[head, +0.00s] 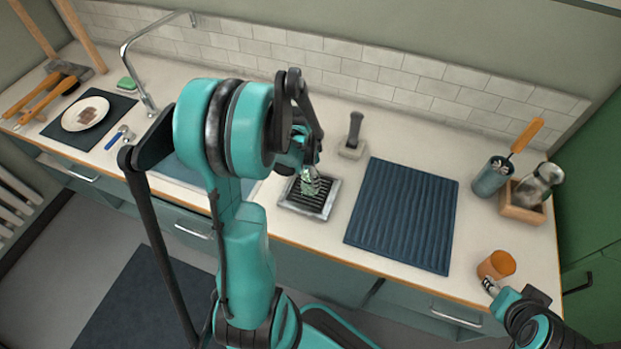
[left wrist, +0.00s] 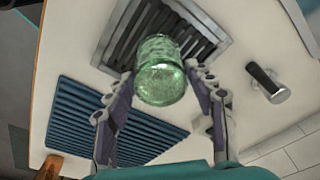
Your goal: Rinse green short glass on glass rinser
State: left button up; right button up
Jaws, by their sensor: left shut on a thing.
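The green short glass (head: 310,183) is above the glass rinser (head: 291,207), a dark slatted grate in a metal frame. In the left wrist view the glass (left wrist: 160,72) is in front of the rinser's grate (left wrist: 127,38), its rounded end towards the camera. I cannot tell whether it touches the grate. My left gripper (left wrist: 160,80) is shut on the glass, one finger on each side. In the head view my left arm partly hides this gripper (head: 306,165). My right gripper (head: 490,286) is at the lower right, by an orange cup (head: 498,264); its jaws are unclear.
A ribbed blue mat (head: 403,212) lies right of the rinser. A dark-handled tool (head: 354,130) stands behind it on a small base. A utensil holder (head: 492,177) and a jar in a wooden box (head: 523,208) stand at the right. A tap (head: 143,95) is at the left.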

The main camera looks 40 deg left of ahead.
pick_arm(q)
jog(key=shift+f+b, duration=0.35)
jog(key=shift+f, duration=0.1)
jog(key=shift+r, duration=0.15)
dwell(1.3)
jog(key=shift+r+p, duration=2.7)
jog(key=shift+r, duration=0.75)
